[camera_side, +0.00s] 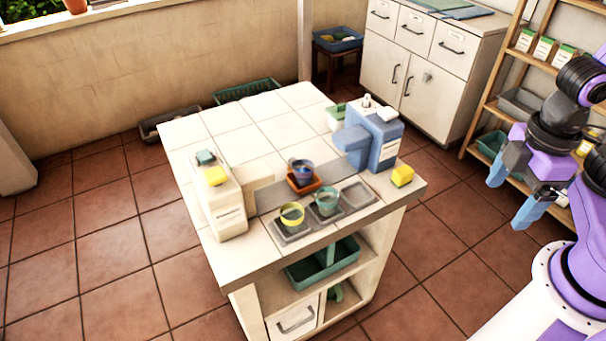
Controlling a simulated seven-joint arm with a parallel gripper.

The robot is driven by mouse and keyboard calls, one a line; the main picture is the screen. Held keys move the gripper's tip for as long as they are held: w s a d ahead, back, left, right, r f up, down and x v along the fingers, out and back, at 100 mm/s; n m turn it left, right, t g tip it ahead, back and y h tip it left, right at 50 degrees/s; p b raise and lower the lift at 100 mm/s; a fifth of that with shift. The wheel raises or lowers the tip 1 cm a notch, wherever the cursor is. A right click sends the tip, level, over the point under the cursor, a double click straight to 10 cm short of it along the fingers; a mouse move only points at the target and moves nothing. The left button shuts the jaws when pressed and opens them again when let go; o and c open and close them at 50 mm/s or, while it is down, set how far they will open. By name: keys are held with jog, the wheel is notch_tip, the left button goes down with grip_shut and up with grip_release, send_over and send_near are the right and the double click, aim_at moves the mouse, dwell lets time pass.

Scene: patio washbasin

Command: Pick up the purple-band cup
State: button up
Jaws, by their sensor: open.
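The cup that looks purple-banded (303,168) is small and blue to purple. It stands upright on an orange square holder (304,184) on the tiled worktop; its band is too small to make out clearly. A yellow-rimmed cup (291,214) and a teal cup (326,201) stand in front of it on grey square trays. My gripper (512,192) is at the right, beyond the worktop's right edge and well apart from the cups. Its two blue fingers are spread and nothing is between them.
A blue box-shaped dispenser (382,140) stands right of the cups, with a yellow block (402,175) near it. A cream box (222,210) stands at the left. An empty grey tray (357,194) is at the right front. The worktop's back (260,120) is clear.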

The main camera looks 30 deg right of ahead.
aim_at(302, 163)
jog(key=w+a+f+n+t+h, duration=0.3)
jog(key=w+n, duration=0.1)
jog(key=w, duration=0.4)
jog(key=w+a+f+n+t+h, duration=0.2)
jog(key=w+a+n+h, duration=0.15)
jog(key=w, duration=0.55)
jog(key=w+a+f+n+t, duration=0.4)
jog(key=w+a+f+n, duration=0.1)
jog(key=a+n, duration=0.15)
jog(key=w+a+f+n+t, duration=0.3)
jog(key=w+a+f+n, duration=0.15)
jog(key=a, duration=0.35)
jog(key=shift+n+y, duration=0.25)
jog(key=shift+y, duration=0.3)
jog(key=x, duration=1.6)
jog(key=shift+w+d+r, duration=0.2)
jog(key=shift+w+d, duration=0.1)
jog(key=shift+d, duration=0.1)
jog(key=c, duration=1.1)
